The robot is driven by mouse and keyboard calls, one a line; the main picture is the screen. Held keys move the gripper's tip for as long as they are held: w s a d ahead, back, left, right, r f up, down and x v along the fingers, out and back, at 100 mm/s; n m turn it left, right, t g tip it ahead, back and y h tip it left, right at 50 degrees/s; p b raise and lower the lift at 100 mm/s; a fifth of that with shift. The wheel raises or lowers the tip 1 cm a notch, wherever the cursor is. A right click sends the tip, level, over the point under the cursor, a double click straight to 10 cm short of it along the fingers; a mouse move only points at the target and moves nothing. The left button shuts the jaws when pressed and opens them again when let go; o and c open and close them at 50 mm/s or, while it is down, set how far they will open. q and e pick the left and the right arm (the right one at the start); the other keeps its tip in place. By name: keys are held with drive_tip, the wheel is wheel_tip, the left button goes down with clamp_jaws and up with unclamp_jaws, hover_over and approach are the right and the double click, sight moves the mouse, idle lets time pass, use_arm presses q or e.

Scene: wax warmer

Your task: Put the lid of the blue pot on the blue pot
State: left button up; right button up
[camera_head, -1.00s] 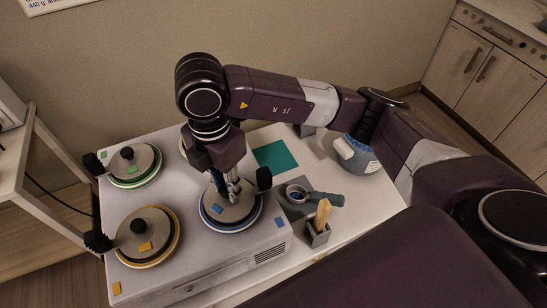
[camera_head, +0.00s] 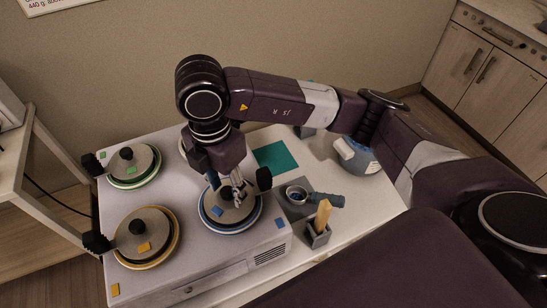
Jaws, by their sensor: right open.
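The blue pot (camera_head: 232,231), with a blue rim, sits in the front right well of the warmer. Its grey round lid (camera_head: 240,214) with a blue tag (camera_head: 216,210) lies over the pot opening and looks about flat. A blue strip of rim shows along the front edge. My right gripper (camera_head: 238,197) comes down from above and is open at the middle of this lid, over its knob. The fingers hide the knob, so I cannot tell whether they touch it. My left gripper is not in view.
Lidded green (camera_head: 134,165) and yellow (camera_head: 146,237) pots sit on the left of the warmer (camera_head: 201,272). A small grey cup (camera_head: 296,194), a holder with wooden sticks (camera_head: 318,234), a teal mat (camera_head: 275,157) and a blue-grey container (camera_head: 357,157) are to the right.

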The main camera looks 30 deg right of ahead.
drive_tip(key=shift+r, duration=0.2)
drive_tip(key=shift+r+p, duration=2.55)
drive_tip(key=shift+r, duration=1.25)
drive_tip(key=shift+r, duration=0.15)
wheel_tip(320, 180, up, 12)
drive_tip(key=shift+f, duration=0.2)
